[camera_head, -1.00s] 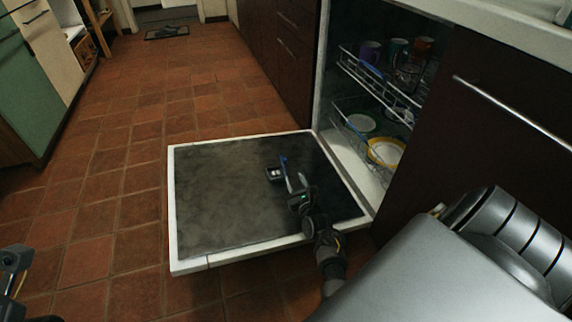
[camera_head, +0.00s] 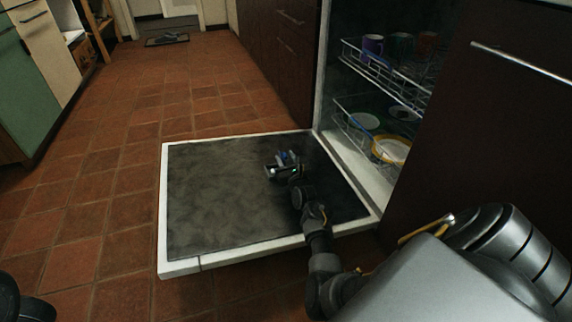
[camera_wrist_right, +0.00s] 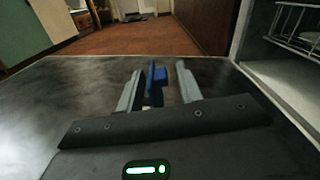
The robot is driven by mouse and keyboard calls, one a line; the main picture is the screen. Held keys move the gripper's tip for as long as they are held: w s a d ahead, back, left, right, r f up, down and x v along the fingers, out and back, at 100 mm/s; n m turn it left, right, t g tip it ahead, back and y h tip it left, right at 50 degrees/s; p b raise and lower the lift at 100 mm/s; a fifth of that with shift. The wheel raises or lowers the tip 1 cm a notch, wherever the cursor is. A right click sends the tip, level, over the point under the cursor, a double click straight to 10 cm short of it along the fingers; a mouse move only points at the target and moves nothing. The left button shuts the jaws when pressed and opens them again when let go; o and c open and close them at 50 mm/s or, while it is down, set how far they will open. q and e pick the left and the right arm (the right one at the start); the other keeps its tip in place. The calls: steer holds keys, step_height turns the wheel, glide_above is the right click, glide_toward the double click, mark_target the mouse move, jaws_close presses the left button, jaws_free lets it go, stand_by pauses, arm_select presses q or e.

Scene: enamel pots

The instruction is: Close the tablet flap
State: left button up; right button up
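The blue tablet flap (camera_wrist_right: 156,84) stands up from the open dishwasher door (camera_wrist_right: 35,105) in the right wrist view. It appears between the two grey fingers of my right gripper (camera_wrist_right: 158,88), which are apart, with a gap on each side. In the head view my right gripper (camera_head: 285,163) is low over the middle of the door's dark inner panel (camera_head: 215,200). The pale tablet compartment is mostly hidden by the gripper, and a bit of blue shows there. I cannot tell whether a finger touches the flap. My left gripper's fingers are not in view.
The dishwasher door lies flat with a pale rim (camera_head: 163,220). Racks (camera_head: 375,70) inside hold mugs and a yellow-rimmed dish (camera_head: 390,149). Dark cabinets (camera_head: 480,110) stand beside it. The tiled floor (camera_head: 110,170) on the left is clear.

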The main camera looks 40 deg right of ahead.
steer(key=shift+w, duration=0.1)
jaws_close()
